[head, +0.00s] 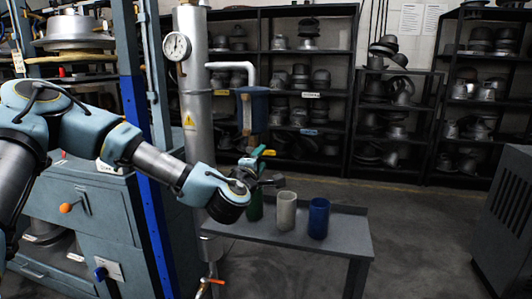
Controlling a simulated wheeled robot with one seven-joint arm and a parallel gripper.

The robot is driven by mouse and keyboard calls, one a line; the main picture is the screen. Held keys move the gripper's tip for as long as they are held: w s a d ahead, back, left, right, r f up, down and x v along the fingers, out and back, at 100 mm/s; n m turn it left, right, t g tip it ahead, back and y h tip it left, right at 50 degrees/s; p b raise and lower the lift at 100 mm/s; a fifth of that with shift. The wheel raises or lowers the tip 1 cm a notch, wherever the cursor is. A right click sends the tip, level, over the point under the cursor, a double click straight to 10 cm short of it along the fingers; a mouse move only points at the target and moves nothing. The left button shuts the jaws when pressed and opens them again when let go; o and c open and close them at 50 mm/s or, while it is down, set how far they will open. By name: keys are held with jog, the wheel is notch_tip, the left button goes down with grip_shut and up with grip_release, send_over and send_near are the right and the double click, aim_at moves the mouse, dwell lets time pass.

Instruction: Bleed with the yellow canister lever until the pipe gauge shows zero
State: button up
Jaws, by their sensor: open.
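The pipe gauge (177,46) is a round white dial on the tall grey pipe (194,100); its needle is too small to read. A dark blue canister (257,107) hangs from a white side pipe right of the tall pipe. A tan-yellow strip (247,115) shows on its front; I cannot tell if it is the yellow lever. Below the canister, a teal-green handle (257,155) and a small yellow piece (269,152) show, partly hidden by my gripper. My gripper (272,181) is open just below them, pointing right; I cannot tell whether it touches them.
A grey bench (345,235) carries a cream cup (286,210), a blue cup (319,217) and a green cup (255,207) behind my gripper. An orange lever (215,281) is low on the pipe. A blue post (150,200) and press cabinet stand left. Floor right of the bench is clear.

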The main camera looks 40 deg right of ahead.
aim_at(265, 154)
jog(key=shift+p+x, duration=0.3)
jog(key=shift+x, duration=2.4)
jog(key=shift+c, duration=0.4)
grip_shut()
